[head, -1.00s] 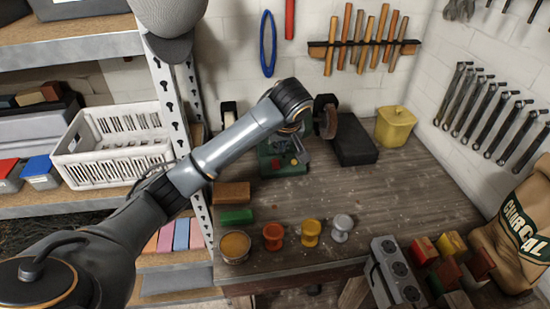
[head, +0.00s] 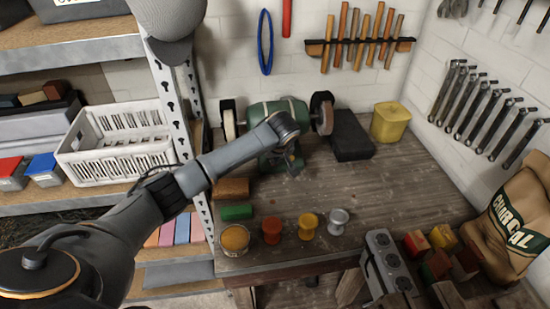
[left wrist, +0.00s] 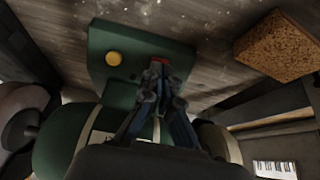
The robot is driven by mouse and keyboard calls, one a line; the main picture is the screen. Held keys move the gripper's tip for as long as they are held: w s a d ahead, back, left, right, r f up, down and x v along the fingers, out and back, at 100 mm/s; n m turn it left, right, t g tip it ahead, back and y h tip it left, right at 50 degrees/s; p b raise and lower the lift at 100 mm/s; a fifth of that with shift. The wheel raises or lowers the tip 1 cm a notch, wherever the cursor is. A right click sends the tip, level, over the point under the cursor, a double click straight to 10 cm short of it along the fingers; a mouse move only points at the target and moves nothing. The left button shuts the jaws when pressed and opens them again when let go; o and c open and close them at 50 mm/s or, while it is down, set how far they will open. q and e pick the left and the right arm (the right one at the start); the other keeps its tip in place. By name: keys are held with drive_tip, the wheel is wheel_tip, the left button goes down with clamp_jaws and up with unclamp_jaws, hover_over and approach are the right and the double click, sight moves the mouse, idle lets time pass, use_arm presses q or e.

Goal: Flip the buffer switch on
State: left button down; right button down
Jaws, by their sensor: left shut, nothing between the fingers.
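The green buffer (head: 262,112) stands on the bench against the back wall, with a wheel at each end. In the left wrist view its green base (left wrist: 105,40) carries a round yellow button (left wrist: 114,58) and a red switch (left wrist: 162,61). My left gripper (head: 295,168) is shut and empty in front of the base. In the left wrist view its fingertips (left wrist: 160,70) are at the red switch and partly cover it. I cannot tell whether they touch it. My right gripper is in neither view.
A brown block (head: 231,188) and a green block (head: 236,212) lie left on the bench. Several small cups and spools line the front edge. A dark block (head: 350,137) and a yellow container (head: 390,122) stand right of the buffer. The bench's right middle is clear.

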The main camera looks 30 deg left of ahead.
use_arm(q)
drive_tip(key=shift+w+a+f, duration=0.15)
drive_tip(key=shift+w+f, duration=0.1)
drive_tip(key=shift+f, duration=0.55)
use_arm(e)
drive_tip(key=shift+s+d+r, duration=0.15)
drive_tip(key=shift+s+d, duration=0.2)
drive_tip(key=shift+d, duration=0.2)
